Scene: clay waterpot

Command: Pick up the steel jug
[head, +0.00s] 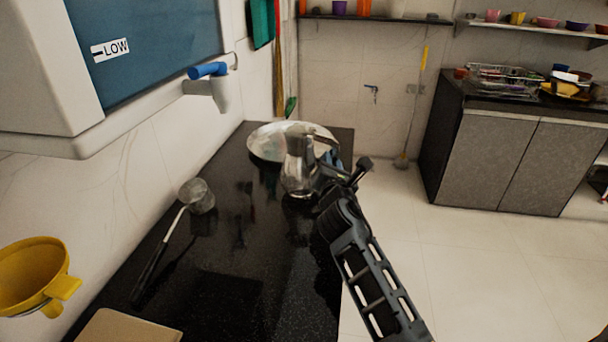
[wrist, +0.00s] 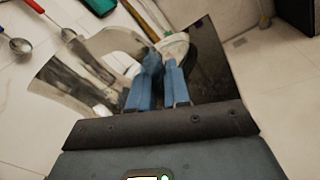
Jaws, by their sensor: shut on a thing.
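The steel jug (head: 297,170) stands upright near the far end of the black counter, with its shiny body to the left of my gripper (head: 326,168). In the wrist view the jug (wrist: 78,80) fills the left side. Its handle side runs to the blue fingers of my gripper (wrist: 160,88), which are shut on it. The exact contact between the fingertips is partly hidden. I cannot tell whether the jug's base touches the counter.
A large round steel tray (head: 262,146) lies just behind the jug. A long-handled ladle (head: 197,196) lies to the left, near the wall. A yellow funnel (head: 32,275) and a wall-mounted water purifier (head: 140,60) are on the left. Open floor (head: 480,270) lies right.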

